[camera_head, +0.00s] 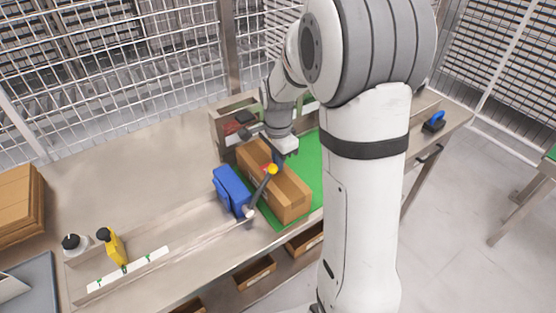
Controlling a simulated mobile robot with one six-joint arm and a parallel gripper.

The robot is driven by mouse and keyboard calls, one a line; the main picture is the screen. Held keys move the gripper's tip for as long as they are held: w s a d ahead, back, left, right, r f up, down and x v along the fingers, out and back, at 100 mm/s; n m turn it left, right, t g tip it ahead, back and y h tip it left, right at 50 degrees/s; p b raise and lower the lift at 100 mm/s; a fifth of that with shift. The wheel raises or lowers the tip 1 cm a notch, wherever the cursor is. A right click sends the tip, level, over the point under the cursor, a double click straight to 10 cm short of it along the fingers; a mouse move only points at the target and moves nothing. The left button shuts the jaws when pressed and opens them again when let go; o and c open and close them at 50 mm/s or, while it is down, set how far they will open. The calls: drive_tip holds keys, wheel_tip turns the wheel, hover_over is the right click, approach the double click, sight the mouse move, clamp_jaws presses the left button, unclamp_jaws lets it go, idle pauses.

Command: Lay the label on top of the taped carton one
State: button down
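A brown taped carton (286,200) lies on the green mat at the middle of the bench. My gripper (278,157) is over the carton's far end, pointing down. A dark rod with a yellow and red end (264,184) slants from just below my gripper, across the carton's left side in the picture. I cannot tell whether my gripper holds it, and the fingertips are too small to read. No label can be made out for certain. A white strip with green marks (128,269) lies at the front left of the bench.
A blue object (232,188) stands close beside the carton. Stacked brown cartons (18,204) are at the far left. A blue-handled tool (434,122) lies far right. The left bench is mostly clear.

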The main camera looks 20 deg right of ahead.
drive_tip(key=c, duration=1.6)
unclamp_jaws()
drive_tip(key=shift+o, duration=0.3)
drive_tip(key=o, duration=0.7)
wheel_tip(320, 180, up, 8)
drive_tip(key=p, duration=0.5)
drive_tip(key=shift+p, duration=0.3)
